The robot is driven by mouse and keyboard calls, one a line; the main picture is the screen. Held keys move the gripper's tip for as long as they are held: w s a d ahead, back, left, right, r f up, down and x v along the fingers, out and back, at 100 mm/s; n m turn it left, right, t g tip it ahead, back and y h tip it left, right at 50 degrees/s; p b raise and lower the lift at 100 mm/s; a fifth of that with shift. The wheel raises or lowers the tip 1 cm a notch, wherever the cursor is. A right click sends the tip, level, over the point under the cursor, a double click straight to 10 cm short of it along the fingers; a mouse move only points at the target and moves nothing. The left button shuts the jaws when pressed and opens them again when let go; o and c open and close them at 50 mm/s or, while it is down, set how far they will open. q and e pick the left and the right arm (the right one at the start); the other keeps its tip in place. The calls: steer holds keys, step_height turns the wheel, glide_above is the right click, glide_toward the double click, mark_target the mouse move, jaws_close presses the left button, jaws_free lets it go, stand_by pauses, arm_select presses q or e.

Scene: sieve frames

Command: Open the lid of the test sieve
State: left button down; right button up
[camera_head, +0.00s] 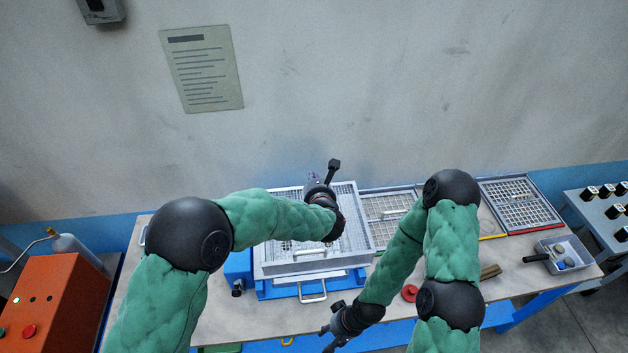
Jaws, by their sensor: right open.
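The test sieve (362,222) is a grey metal box with a mesh top, on a blue base (272,293) at the middle of the bench. A metal handle (313,291) hangs at its front. Its lid appears to lie flat, but my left arm hides part of the top. My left gripper (331,172) is over the back of the sieve; its fingers are mostly hidden, so I cannot tell whether it touches the lid. My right gripper (331,337) is open and empty, low at the bench's front edge, in front and slightly right of the handle.
Two framed screens (391,205) (521,204) lie right of the sieve. A grey bin (565,255), a red button (410,293) and a brown block (490,271) are on the right bench. An orange control box (52,297) stands left. A wall (330,90) rises behind.

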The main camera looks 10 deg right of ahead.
stand_by(0.9)
arm_select(q)
steer(key=v, duration=1.2)
steer(key=shift+f, duration=0.1)
